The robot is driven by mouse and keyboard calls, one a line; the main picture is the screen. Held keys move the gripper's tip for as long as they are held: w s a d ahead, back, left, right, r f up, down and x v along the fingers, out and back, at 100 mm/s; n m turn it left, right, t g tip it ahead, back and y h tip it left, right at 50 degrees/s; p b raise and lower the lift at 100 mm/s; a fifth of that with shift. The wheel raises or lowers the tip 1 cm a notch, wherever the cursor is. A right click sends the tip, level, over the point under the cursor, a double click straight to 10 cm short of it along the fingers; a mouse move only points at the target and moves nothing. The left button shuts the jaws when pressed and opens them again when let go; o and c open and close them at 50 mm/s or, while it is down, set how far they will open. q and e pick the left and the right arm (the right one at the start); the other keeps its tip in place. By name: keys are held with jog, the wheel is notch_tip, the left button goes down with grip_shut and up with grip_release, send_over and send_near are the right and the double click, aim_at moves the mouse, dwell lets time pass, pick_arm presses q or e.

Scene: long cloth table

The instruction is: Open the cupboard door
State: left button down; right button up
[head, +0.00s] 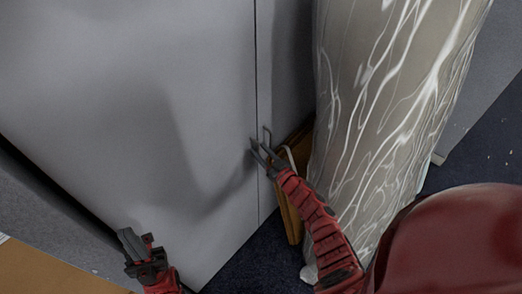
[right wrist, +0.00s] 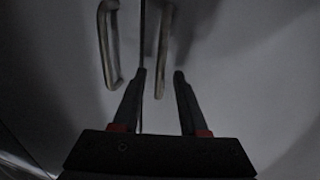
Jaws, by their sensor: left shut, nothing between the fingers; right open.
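The pale grey cupboard (head: 130,90) fills the left of the head view, with a dark vertical seam between its door panels. In the right wrist view two metal bar handles show, a left handle (right wrist: 109,45) and a right handle (right wrist: 163,50), on either side of the seam. My right gripper (head: 259,148) is open at the seam. In the right wrist view its fingers (right wrist: 160,74) lie either side of the right handle's lower end; contact cannot be told. My left gripper (head: 128,242) is shut and empty, low in front of the cupboard.
A tall grey, white-veined column-like object (head: 385,80) stands close to the right of the cupboard. A brown wooden piece (head: 292,222) is between them. Dark blue floor (head: 255,262) shows below. A tan surface (head: 40,275) lies at lower left.

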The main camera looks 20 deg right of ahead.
grip_shut()
dwell(1.5)
